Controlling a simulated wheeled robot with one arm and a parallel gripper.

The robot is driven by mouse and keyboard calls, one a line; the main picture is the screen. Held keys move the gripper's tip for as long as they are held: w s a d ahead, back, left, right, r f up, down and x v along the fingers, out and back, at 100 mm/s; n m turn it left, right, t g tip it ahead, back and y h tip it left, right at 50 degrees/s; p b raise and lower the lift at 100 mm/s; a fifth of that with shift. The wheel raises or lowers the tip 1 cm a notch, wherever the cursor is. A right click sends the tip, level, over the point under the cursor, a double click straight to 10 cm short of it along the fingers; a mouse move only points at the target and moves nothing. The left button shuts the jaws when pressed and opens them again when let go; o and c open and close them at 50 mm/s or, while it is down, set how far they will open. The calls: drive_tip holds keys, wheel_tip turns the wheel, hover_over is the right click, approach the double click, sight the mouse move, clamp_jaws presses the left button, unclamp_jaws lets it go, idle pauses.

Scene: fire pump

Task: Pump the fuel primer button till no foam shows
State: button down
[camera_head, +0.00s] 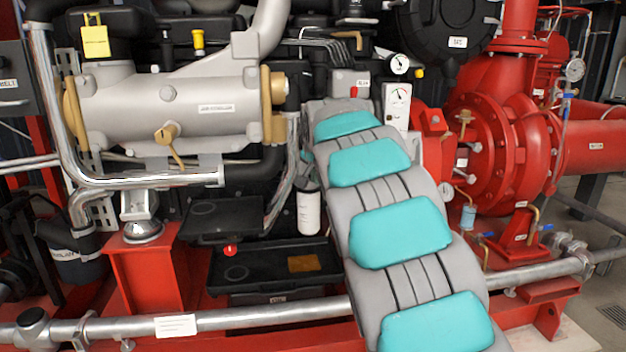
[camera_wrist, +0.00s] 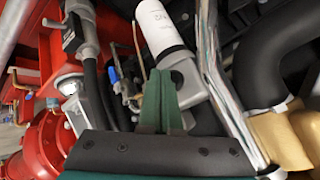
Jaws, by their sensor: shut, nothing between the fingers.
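My gripper (camera_wrist: 160,75) shows in the wrist view as two green fingers closed together, with nothing between them. In the head view my arm covers the gripper. A white filter canister (camera_head: 308,212) hangs left of my arm in the head view. It also shows in the wrist view (camera_wrist: 158,28), above my fingertips. A small black round part (camera_wrist: 177,77) sits on the grey filter head just right of the fingertips. It may be the primer button, but I cannot tell for sure. I cannot tell whether my fingers touch it. No foam is distinguishable.
A chrome pipe (camera_wrist: 222,80) and a thick black hose (camera_wrist: 265,60) run right of my gripper. Hoses and a small blue-handled valve (camera_wrist: 113,75) lie left. In the head view, a silver cooler (camera_head: 165,105) is left and a red pump (camera_head: 500,140) right.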

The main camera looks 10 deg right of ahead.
drive_tip(key=shift+s, duration=0.2)
drive_tip(key=s+b, duration=0.2)
drive_tip(key=s, duration=0.3)
idle(0.5)
drive_tip(key=shift+a+r, duration=0.1)
idle(2.5)
